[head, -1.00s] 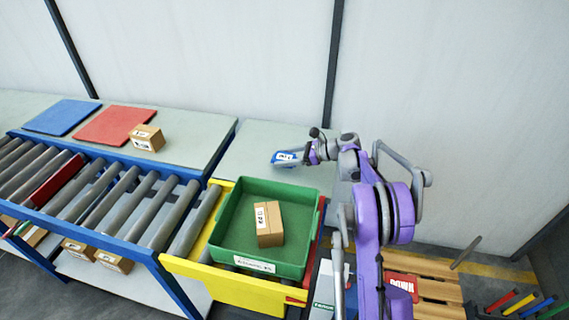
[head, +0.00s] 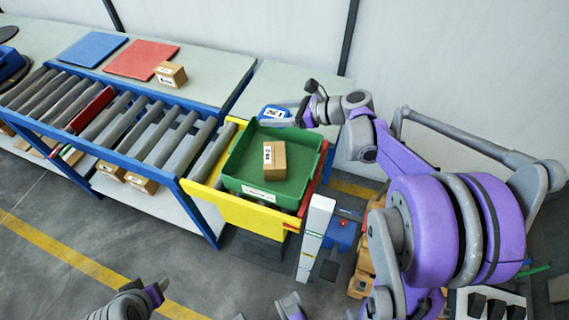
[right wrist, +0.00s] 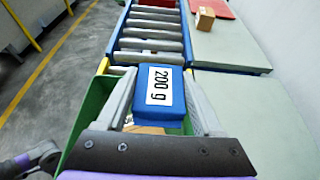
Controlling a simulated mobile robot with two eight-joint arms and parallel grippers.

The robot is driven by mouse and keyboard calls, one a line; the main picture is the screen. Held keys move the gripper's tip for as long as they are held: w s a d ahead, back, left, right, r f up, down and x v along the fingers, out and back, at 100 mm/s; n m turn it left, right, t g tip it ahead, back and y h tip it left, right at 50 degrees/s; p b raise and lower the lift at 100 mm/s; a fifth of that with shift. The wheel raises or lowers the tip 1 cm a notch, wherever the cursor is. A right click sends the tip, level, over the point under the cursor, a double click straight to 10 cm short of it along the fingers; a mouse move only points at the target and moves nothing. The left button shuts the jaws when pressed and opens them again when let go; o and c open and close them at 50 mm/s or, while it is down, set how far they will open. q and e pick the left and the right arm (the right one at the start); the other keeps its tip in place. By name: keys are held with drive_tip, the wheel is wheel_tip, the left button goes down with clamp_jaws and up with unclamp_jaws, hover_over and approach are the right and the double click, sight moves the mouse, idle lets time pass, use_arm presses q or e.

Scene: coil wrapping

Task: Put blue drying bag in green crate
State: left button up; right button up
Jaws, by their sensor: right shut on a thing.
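The blue drying bag (head: 268,113) has a white label, which reads "200 g" in the right wrist view (right wrist: 166,88). My right gripper (head: 293,117) is shut on it, with a grey finger on each side in the right wrist view. The bag is held up at the back rim of the green crate (head: 245,190) in the head view, overlapping that rim. The crate stands on the yellow end of the roller conveyor and holds a brown box (head: 274,160). Part of my left arm's end (head: 150,295) shows at the bottom; its fingers are not clear.
A roller conveyor (head: 120,130) with a blue frame runs left of the crate. Behind it, a grey-green table holds a blue mat (head: 92,48), a red mat (head: 140,58) and a small brown box (head: 170,74). A wall stands behind. Floor at front left is clear.

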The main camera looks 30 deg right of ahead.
drive_tip(key=s+a, duration=0.2)
drive_tip(key=s, duration=0.1)
hover_over(274, 155)
wheel_tip(274, 155, down, 5)
drive_tip(key=shift+w+r, duration=0.1)
drive_tip(key=shift+r, duration=0.05)
drive_tip(key=shift+f+b, duration=0.4)
drive_tip(key=shift+f, duration=1.9)
drive_tip(key=shift+f, duration=0.1)
drive_tip(key=shift+f+b, duration=0.5)
drive_tip(key=shift+b, duration=0.1)
drive_tip(key=o, duration=1.4)
